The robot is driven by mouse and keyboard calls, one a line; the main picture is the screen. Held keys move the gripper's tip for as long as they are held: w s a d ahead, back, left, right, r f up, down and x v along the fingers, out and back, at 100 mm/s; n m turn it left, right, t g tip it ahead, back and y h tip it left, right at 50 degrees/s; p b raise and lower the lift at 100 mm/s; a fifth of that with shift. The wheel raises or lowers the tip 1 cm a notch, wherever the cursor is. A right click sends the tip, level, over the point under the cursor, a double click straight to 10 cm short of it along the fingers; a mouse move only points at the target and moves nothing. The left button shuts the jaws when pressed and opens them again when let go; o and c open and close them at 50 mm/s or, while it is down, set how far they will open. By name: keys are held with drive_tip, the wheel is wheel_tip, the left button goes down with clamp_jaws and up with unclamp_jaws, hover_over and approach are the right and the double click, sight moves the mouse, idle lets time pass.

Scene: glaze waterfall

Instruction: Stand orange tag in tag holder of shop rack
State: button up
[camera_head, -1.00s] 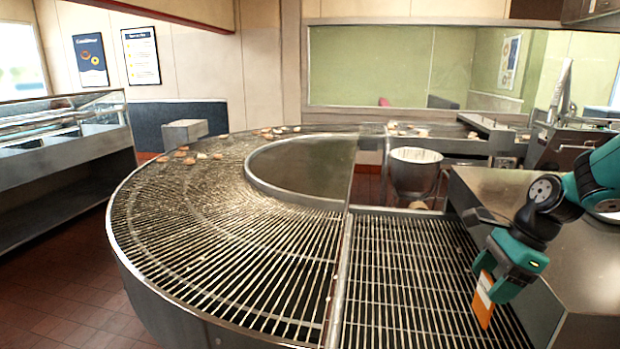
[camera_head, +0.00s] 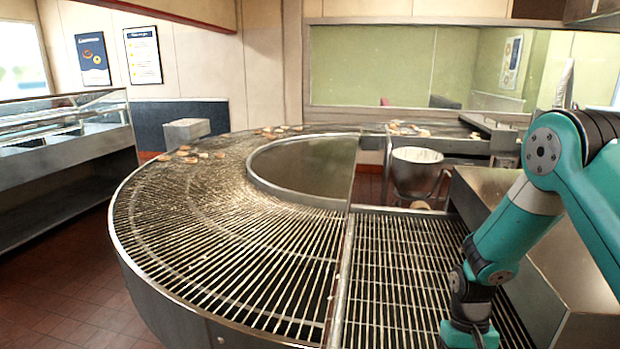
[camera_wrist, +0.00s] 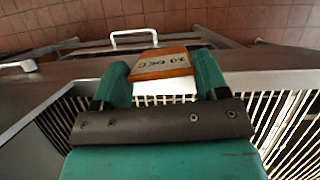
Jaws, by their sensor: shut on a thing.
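The orange tag (camera_wrist: 162,63) shows in the wrist view, held between the two green fingers of my gripper (camera_wrist: 162,72). Its orange face carries dark lettering, and a white part shows below it. My gripper is shut on the tag. In the head view my wrist hangs low at the bottom edge, over the right part of the wire grate, and the fingers and tag are out of the picture. I cannot make out the shop rack or its tag holder for certain in either view.
A large curved wire conveyor (camera_head: 230,240) fills the middle, with a straight grate (camera_head: 400,270) beside it. A steel counter (camera_head: 570,265) stands at the right. In the wrist view a white loop handle (camera_wrist: 134,33) and a metal edge lie beyond the tag, above the tiled floor.

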drive_tip(key=f+n+b, duration=0.1)
drive_tip(key=f+b, duration=0.1)
drive_tip(key=f, duration=0.1)
drive_tip(key=shift+s+f, duration=0.15)
drive_tip(key=shift+s, duration=0.05)
drive_tip(key=shift+a, duration=0.1)
idle(0.6)
